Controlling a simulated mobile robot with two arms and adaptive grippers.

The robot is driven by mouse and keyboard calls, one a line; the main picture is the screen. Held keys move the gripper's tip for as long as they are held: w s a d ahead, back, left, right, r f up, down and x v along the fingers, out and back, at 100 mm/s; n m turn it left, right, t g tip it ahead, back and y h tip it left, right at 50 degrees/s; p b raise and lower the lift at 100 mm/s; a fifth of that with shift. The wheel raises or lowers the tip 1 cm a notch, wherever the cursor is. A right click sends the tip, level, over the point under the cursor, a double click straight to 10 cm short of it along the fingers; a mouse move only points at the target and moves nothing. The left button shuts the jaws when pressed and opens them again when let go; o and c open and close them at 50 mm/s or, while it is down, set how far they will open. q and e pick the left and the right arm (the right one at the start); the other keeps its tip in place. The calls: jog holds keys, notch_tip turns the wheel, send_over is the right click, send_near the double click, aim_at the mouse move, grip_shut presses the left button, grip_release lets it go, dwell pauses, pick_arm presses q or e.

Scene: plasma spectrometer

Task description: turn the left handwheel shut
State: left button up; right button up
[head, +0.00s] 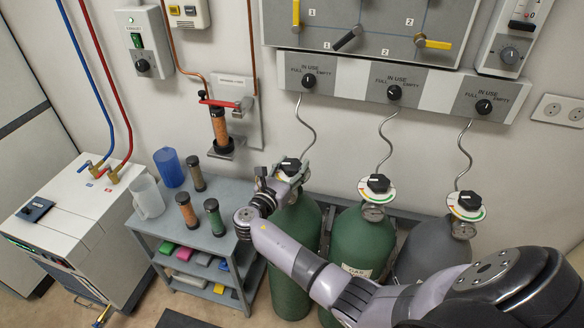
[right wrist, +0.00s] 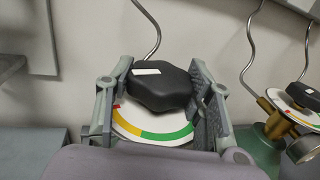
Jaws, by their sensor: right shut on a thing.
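The left handwheel (head: 290,165) is a black knob with a white mark, on top of the left green gas cylinder (head: 300,235). In the right wrist view the handwheel (right wrist: 160,88) sits above a white dial (right wrist: 135,128) with a red, yellow and green scale. My right gripper (head: 283,177) is at the handwheel, with one finger on each side. It is shut on the handwheel; the right wrist view shows the gripper (right wrist: 158,95) around it. The gripper hides part of the valve below. My left gripper is not in view.
A second green cylinder (head: 358,245) and a grey cylinder (head: 430,252), each with its own black handwheel, stand to the right. A wall panel (head: 345,82) with three knobs is above.

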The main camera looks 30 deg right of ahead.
jog(key=o, duration=1.2)
jog(key=v, duration=1.2)
